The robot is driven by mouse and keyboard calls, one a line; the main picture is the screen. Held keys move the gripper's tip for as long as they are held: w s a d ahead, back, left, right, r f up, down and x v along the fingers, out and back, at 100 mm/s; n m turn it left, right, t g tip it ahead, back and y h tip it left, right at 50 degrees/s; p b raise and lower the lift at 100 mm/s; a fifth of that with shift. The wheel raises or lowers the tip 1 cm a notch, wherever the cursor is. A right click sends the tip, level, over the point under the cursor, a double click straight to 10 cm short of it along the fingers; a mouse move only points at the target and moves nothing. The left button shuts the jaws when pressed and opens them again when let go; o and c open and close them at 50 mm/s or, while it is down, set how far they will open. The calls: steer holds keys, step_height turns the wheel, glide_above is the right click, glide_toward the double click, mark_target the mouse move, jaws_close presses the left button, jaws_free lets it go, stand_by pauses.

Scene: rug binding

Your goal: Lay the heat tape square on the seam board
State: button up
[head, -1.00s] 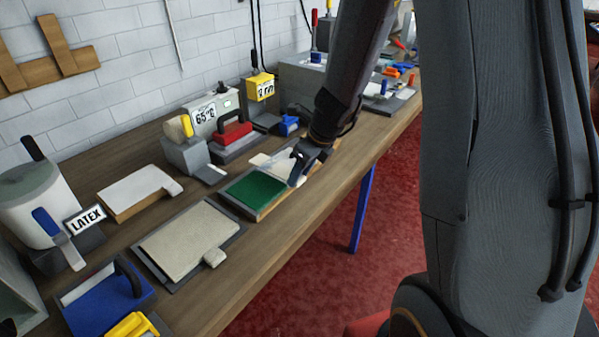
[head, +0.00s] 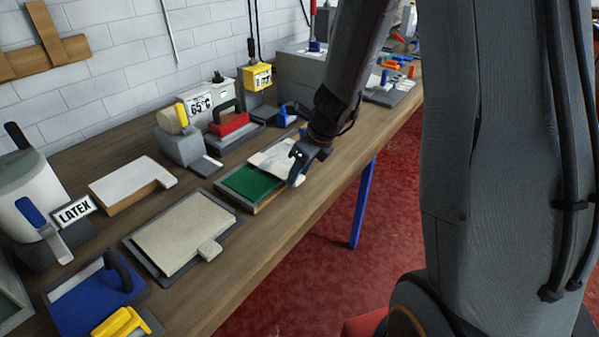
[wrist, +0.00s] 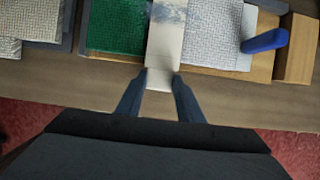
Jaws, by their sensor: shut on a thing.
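The heat tape square (wrist: 167,30) is a pale piece with a bluish-grey patch. My gripper (wrist: 160,76) is shut on its near end, at the front edge of the seam board. In the wrist view the tape covers the line between a green carpet piece (wrist: 115,25) and a pale woven piece (wrist: 212,42). Both pieces lie on the seam board (wrist: 262,62). In the head view my gripper (head: 300,168) is at the board's right front, and the green piece (head: 252,184) shows to its left. I cannot tell whether the tape touches the board.
A beige square on a grey tray (head: 131,246) lies left of the board. A white slab (head: 130,184), a latex container (head: 30,210) and a 65°C unit (head: 200,103) stand around it. A blue-handled tool (wrist: 265,41) lies at the board's right.

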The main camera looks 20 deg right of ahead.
steer(key=shift+f+b, duration=0.35)
steer(key=shift+f, duration=0.05)
steer(key=o, duration=1.1)
steer(key=p+v, duration=0.1)
steer(key=v, duration=0.6)
steer(key=shift+r+p, duration=0.3)
steer(key=shift+r, duration=0.1)
steer(key=s+n+g+h+b, duration=0.1)
steer(key=s+n, duration=0.6)
steer(key=n, duration=0.7)
steer(key=s+a+f+n+g+h, duration=0.1)
steer(key=s+n, duration=0.7)
steer(key=n, duration=0.6)
steer(key=shift+a+f+n+h+b, duration=0.2)
steer(key=shift+a+n+h+b, duration=0.1)
steer(key=shift+n+h+b, duration=0.1)
